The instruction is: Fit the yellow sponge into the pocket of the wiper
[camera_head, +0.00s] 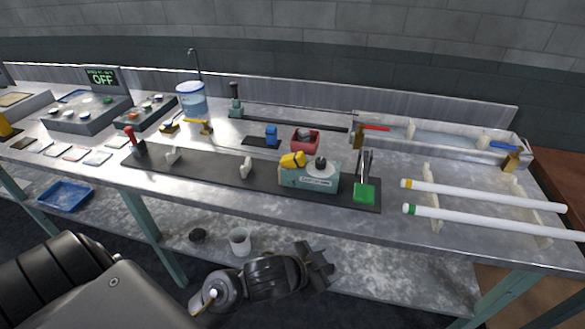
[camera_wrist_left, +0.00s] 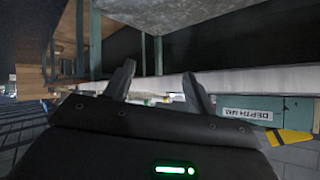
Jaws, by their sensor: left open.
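Several yellow things stand on the bench, and I cannot tell for sure which is the sponge. A yellow piece (camera_head: 293,160) sits on the teal box with a label; it also shows in the left wrist view (camera_wrist_left: 288,137). Smaller yellow pieces (camera_head: 205,127) lie farther back near the blue-and-white tub. I cannot make out the wiper or its pocket with certainty. My left gripper (camera_head: 322,266) is in front of the bench, below its top edge, apart from everything. Its fingers are spread and empty in the left wrist view (camera_wrist_left: 160,88). My right gripper is not in view.
A dark mat (camera_head: 215,179) bears the teal box (camera_head: 310,181), white supports and a green block (camera_head: 364,193). Two white tubes (camera_head: 485,195) lie at the right on supports. A metal trough (camera_head: 440,138) stands behind. A white cup (camera_head: 240,241) stands on the lower shelf.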

